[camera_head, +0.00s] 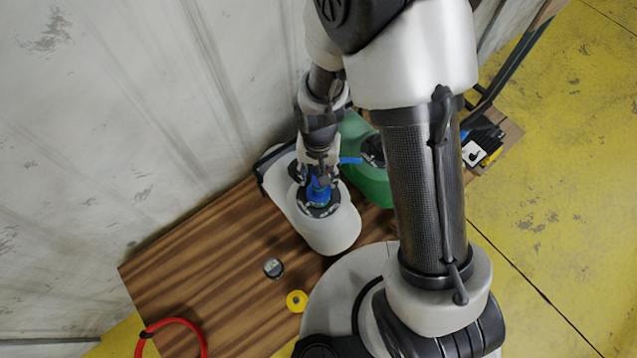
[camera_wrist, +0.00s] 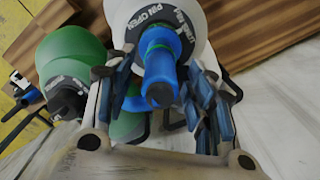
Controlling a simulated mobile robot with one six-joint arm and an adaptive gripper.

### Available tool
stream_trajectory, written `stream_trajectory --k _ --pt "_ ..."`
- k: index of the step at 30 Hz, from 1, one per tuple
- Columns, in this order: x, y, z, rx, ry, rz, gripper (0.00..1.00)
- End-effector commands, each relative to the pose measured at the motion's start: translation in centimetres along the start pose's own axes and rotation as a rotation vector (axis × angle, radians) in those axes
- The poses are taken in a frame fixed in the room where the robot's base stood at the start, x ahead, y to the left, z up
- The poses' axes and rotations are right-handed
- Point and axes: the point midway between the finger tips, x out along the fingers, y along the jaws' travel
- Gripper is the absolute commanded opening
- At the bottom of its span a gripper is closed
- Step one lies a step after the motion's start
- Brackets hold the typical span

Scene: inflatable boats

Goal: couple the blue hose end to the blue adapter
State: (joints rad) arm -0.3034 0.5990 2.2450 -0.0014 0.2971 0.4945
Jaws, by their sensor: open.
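A stepped blue piece (camera_wrist: 162,70) with a green ring stands in the dark lettered collar (camera_wrist: 133,28) of a white rounded body (camera_wrist: 185,12). Blue also shows there in the head view (camera_head: 318,191), below my gripper. I cannot tell where the blue adapter stops and the blue hose end starts, or whether they are coupled. My gripper (camera_wrist: 166,88) is open, with a blue-padded finger on each side of the blue piece. I cannot tell whether either finger touches it. In the head view my gripper (camera_head: 319,172) hides much of it.
A green body (camera_head: 368,187) with a dark cap stands beside the white body. A small dark round item (camera_head: 273,268), a yellow ring (camera_head: 297,300) and a red hose (camera_head: 173,322) are on or near the wooden table (camera_head: 205,275). A wall (camera_head: 130,110) rises close behind.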

Motion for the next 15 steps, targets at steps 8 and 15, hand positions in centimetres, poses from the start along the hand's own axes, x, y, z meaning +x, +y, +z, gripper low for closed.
stream_trajectory --k 8,15 --pt "-0.5 0.0 -0.1 0.0 0.002 -0.001 0.5" --pt "-4.6 -0.1 -0.2 0.0 0.007 -0.004 0.5"
